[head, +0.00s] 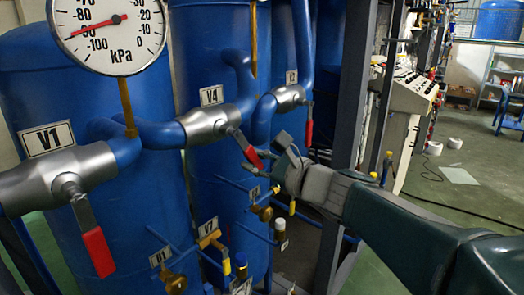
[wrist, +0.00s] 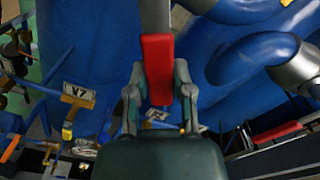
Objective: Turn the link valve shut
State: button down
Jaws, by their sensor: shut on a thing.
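The valve labelled V4 (head: 209,121) has a silver body on the blue pipe, with a lever that slants down to the right and ends in a red grip (head: 252,157). My gripper (head: 272,157) is at that red grip, reaching in from the right. In the wrist view the red grip (wrist: 158,62) sits between the two fingers of my gripper (wrist: 160,88), which are shut on it. No label in view reads "link valve".
Valve V1 (head: 55,178) at the left has a red lever hanging down. Valve V2 (head: 290,96) has a red lever close to the right of V4. Small yellow-handled valves, such as V7 (head: 209,238), sit below. A pressure gauge (head: 110,32) is above left.

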jog(key=shift+s+a+f+m, duration=0.15)
jog(key=shift+s+a+m, duration=0.4)
jog(key=shift+m, duration=0.55)
jog(key=shift+s+a+f+m, duration=0.15)
jog(key=shift+s+a+m, duration=0.35)
jog(key=shift+m, duration=0.6)
jog(key=shift+s+a+f+m, duration=0.15)
jog(key=shift+s+a+m, duration=0.2)
jog(key=shift+s+m, duration=0.55)
jog(key=shift+w+m, duration=0.15)
jog(key=shift+m, duration=0.15)
jog(key=shift+c, duration=2.4)
grip_release()
jog(key=shift+a, duration=0.1)
jog(key=shift+w+a+f, duration=0.1)
jog(key=shift+a, duration=0.05)
